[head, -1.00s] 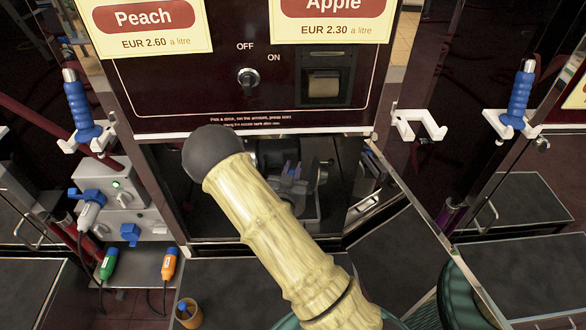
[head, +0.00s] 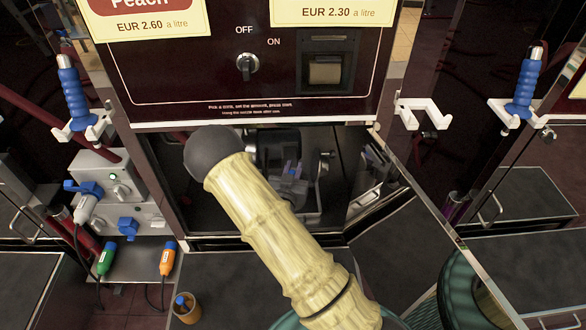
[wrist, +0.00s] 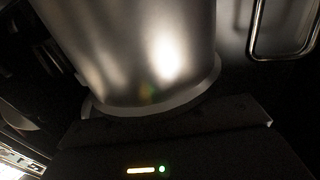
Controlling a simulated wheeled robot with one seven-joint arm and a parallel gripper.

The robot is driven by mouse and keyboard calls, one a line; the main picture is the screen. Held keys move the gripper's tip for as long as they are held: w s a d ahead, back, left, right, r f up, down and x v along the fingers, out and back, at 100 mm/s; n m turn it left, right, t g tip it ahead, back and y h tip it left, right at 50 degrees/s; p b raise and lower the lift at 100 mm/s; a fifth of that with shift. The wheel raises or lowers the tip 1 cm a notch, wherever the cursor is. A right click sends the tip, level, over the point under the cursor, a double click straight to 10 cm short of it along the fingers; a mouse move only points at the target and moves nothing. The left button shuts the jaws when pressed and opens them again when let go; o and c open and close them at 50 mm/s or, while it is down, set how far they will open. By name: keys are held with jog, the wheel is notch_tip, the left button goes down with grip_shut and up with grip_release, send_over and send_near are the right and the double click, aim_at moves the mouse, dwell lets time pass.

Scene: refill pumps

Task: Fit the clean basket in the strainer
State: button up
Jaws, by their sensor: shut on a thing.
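A smooth grey metal cup with a flared rim, which looks like the basket (wrist: 150,50), fills the upper middle of the wrist view. My gripper (wrist: 165,122) shows there as a dark body with a lit indicator, close against the rim. It is shut on the cup, though its fingers are too dark to make out. In the head view my pale, ribbed arm reaches to the open compartment under the pump panel, and the gripper is hidden. A grey and bluish fitting (head: 292,185) stands inside that compartment; I cannot tell whether it is the strainer.
The pump panel (head: 180,75) overhangs the opening. An open door (head: 415,200) stands to the right of it. A grey box with a blue lever (head: 110,185) and green and orange connectors (head: 167,260) are on the left. A metal handle (wrist: 283,30) shows in the wrist view.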

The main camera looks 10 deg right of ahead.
jog(key=o, duration=0.9)
jog(key=shift+f, duration=0.1)
jog(key=shift+c, duration=0.2)
jog(key=p+v, duration=0.3)
jog(key=v, duration=1.4)
jog(key=shift+a+p, duration=0.15)
jog(key=shift+p, duration=0.25)
jog(key=shift+s, duration=0.15)
